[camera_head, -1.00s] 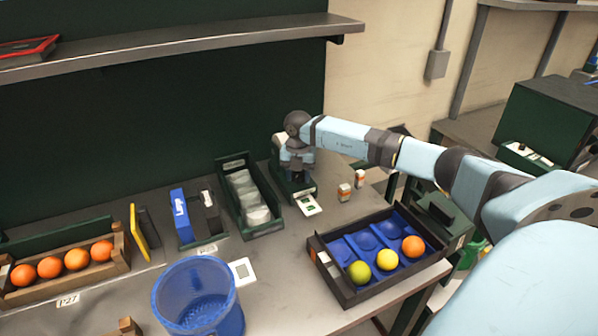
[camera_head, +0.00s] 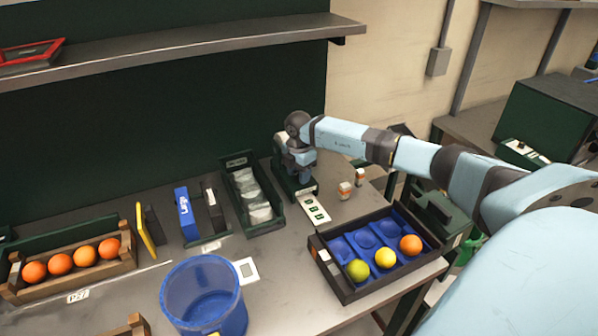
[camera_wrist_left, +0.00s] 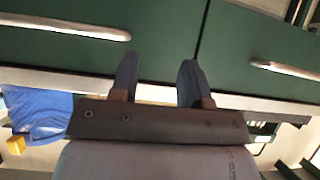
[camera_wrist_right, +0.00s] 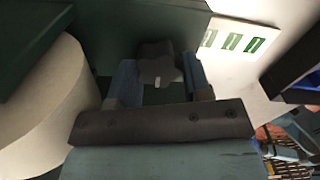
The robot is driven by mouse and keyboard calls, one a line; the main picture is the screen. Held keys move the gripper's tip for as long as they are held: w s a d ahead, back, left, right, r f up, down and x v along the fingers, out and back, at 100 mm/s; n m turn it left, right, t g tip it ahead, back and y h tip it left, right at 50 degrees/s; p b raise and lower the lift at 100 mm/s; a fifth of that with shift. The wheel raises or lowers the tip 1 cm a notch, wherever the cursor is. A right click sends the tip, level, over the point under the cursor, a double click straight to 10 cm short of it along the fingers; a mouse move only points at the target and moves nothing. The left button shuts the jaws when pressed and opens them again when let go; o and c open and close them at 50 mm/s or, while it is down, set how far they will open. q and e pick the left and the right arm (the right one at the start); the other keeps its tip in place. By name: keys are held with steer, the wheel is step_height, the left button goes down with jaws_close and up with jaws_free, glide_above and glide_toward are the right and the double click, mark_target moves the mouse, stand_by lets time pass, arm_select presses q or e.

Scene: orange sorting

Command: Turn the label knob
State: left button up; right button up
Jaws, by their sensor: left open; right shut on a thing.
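The label knob (camera_wrist_right: 157,64) is a dark grey lobed knob with a pale mark, on the dark green label dispenser (camera_wrist_right: 110,30). My right gripper (camera_wrist_right: 158,80) is shut on the knob, one finger on each side. In the head view, my right gripper (camera_head: 299,178) is at the dispenser, and my arm hides the knob. A white label strip (camera_head: 314,208) with green marks sticks out of the dispenser's front. It also shows in the right wrist view (camera_wrist_right: 234,38). My left gripper (camera_wrist_left: 157,80) is open and empty, in front of green drawer fronts in the left wrist view.
A black tray (camera_head: 345,293) with blue cups and several fruits stands right of the strip. Two small orange-and-white bottles (camera_head: 345,190) stand close by. A green bin (camera_head: 266,228) is to the left, with a blue bucket (camera_head: 206,300) in front. A shelf (camera_head: 180,45) hangs above.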

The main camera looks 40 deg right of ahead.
stand_by(0.5)
steer(key=o, duration=0.9)
steer(key=shift+r, duration=0.1)
step_height(320, 180, up, 14)
steer(key=shift+f+b, duration=0.1)
steer(key=shift+b, duration=0.65)
steer(key=shift+f, duration=0.15)
